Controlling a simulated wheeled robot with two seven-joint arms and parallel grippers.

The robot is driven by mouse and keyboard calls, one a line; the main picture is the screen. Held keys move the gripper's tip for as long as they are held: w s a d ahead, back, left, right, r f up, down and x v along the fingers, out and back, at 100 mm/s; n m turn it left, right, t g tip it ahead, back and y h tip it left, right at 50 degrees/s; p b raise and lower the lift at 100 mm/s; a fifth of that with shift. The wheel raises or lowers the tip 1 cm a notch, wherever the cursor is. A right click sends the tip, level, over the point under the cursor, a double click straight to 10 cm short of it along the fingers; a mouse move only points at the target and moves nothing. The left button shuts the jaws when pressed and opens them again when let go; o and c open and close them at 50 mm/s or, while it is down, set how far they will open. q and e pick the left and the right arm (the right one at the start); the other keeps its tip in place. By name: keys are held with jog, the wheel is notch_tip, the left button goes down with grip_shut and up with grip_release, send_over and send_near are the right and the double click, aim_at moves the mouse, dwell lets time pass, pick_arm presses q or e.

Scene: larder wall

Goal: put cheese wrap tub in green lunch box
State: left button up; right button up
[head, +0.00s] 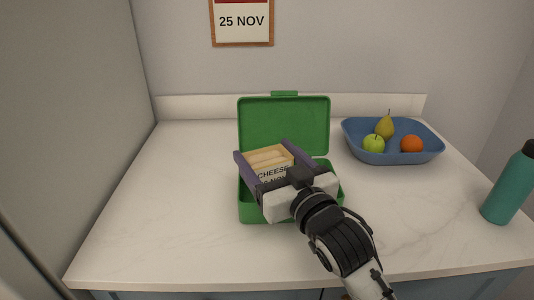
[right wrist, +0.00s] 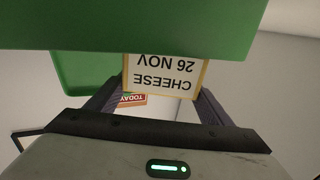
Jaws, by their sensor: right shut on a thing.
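The cheese wrap tub (head: 268,163) is a tan-rimmed tub with a label reading "CHEESE" and "NOV". The right wrist view shows the tub (right wrist: 163,75) upside down in the picture, its label reading "CHEESE 26 NOV". My right gripper (head: 277,164) is shut on the tub, with one purple-grey finger on each side. The green lunch box (head: 246,211) stands open on the counter, lid raised at the back. The tub is over or inside the box; its lower part is hidden by my gripper, so I cannot tell whether it touches the bottom. My left gripper is not in view.
A blue bowl (head: 362,155) with a pear, a green apple and an orange fruit stands right of the box. A teal bottle (head: 507,190) stands at the right edge. A calendar (head: 241,22) reads "25 NOV". The counter left of the box is clear.

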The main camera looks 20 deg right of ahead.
jog(key=shift+f, duration=0.15)
jog(key=o, duration=1.2)
jog(key=shift+c, duration=0.2)
